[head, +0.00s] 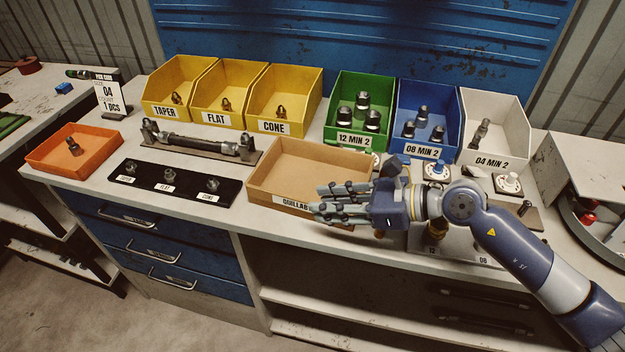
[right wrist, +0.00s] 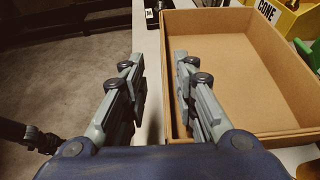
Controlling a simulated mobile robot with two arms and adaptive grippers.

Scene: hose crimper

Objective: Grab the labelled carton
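The labelled carton (head: 350,165) is an open, empty brown cardboard tray on the bench's front middle. Its front label (head: 292,203) is partly hidden by my right fingers. My right gripper (head: 330,203) is at the carton's front wall, near its right end. In the right wrist view the carton (right wrist: 250,60) fills the right side. There my right gripper (right wrist: 158,95) is open, with one finger outside the near wall and the other over the inside. I cannot tell whether either finger touches the wall. My left gripper does not show in the head view.
Yellow bins (head: 218,95) stand behind the carton, and green (head: 357,105), blue (head: 428,110) and white (head: 495,120) bins stand behind right. A black mat (head: 140,172) with fittings and an orange tray (head: 75,150) lie to the left. The bench's front edge is close.

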